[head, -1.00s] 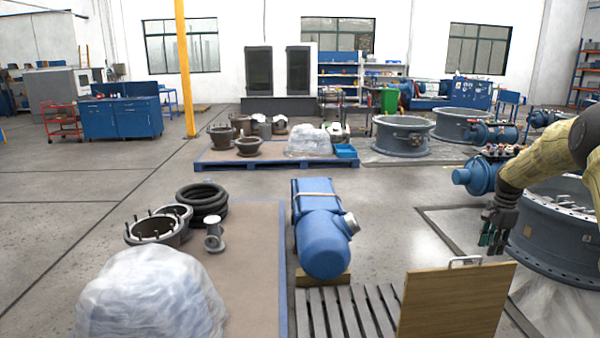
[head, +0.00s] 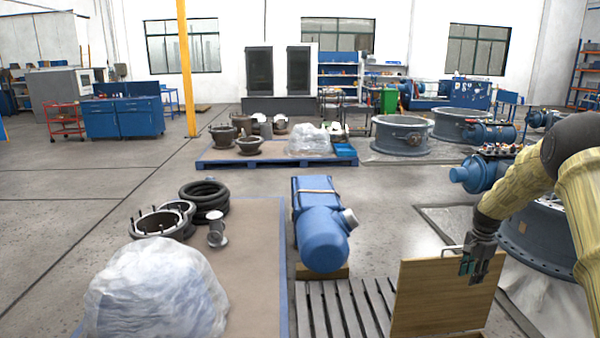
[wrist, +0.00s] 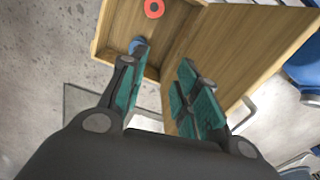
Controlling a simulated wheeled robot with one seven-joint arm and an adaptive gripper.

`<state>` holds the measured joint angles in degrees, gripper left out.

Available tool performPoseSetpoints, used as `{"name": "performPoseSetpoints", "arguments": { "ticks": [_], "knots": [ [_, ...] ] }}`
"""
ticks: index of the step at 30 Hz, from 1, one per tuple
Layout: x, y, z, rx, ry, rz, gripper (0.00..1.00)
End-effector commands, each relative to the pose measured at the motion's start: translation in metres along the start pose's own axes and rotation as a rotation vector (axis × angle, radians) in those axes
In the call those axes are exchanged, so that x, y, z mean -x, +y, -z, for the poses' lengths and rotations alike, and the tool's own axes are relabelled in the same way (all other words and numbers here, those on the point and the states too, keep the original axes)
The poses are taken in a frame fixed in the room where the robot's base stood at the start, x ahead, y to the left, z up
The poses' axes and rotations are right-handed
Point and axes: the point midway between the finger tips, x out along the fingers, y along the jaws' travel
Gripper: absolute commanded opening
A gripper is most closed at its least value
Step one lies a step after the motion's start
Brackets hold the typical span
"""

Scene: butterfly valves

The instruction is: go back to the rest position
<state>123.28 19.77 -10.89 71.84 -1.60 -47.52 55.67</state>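My gripper (head: 472,268) hangs pointing down at the right of the head view, in front of the upright wooden panel (head: 425,295) in the picture. In the wrist view my gripper (wrist: 163,58) has its two green-padded fingers spread apart, with nothing held between them. Beyond the fingertips is a wooden box (wrist: 105,40) with the panel standing along one side. A red ring (wrist: 153,8) and a blue round thing (wrist: 137,45) lie inside the box. I cannot tell from these views whether a finger touches the panel.
A metal handle (head: 450,251) sits at the panel's top edge. A slatted pallet (head: 345,308) and blue motor (head: 322,240) stand left of it. A large grey valve ring (head: 540,240) is behind my arm.

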Motion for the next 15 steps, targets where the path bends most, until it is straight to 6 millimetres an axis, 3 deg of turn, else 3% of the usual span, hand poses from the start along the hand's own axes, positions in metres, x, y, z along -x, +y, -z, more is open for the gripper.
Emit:
{"name": "performPoseSetpoints", "arguments": {
  "ticks": [8,15],
  "knots": [
    [-0.101,0.034,-0.071,0.192,0.004,-0.013,0.31],
    [-0.193,0.097,-0.154,0.415,0.008,-0.018,0.31]
  ]
}}
